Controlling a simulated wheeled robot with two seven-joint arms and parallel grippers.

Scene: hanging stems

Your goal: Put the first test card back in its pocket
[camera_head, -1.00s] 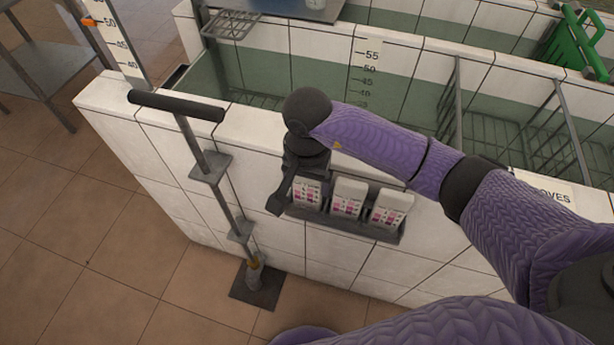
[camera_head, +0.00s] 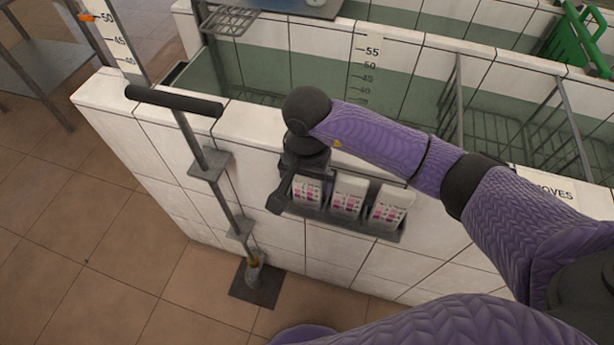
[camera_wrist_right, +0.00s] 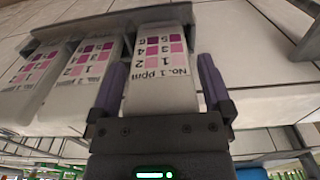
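The first test card, a white card marked "No. 1 ppm" with pink and purple squares, stands in the leftmost pocket of the grey wall rack (camera_head: 345,224). Its printed face shows in the head view (camera_head: 307,192) and in the right wrist view (camera_wrist_right: 163,80). My right gripper (camera_wrist_right: 164,75) has one finger at each side edge of this card. The fingers lie very close to the edges; I cannot tell whether they press on them. In the head view the gripper (camera_head: 303,168) hides the card's top. My left gripper is not in view.
Two similar cards, a middle one (camera_head: 347,197) and a right one (camera_head: 390,206), stand close beside it in the rack. A grey post with a black T-handle (camera_head: 175,101) stands to the left. The white tiled tank wall (camera_head: 330,250) is directly behind the rack.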

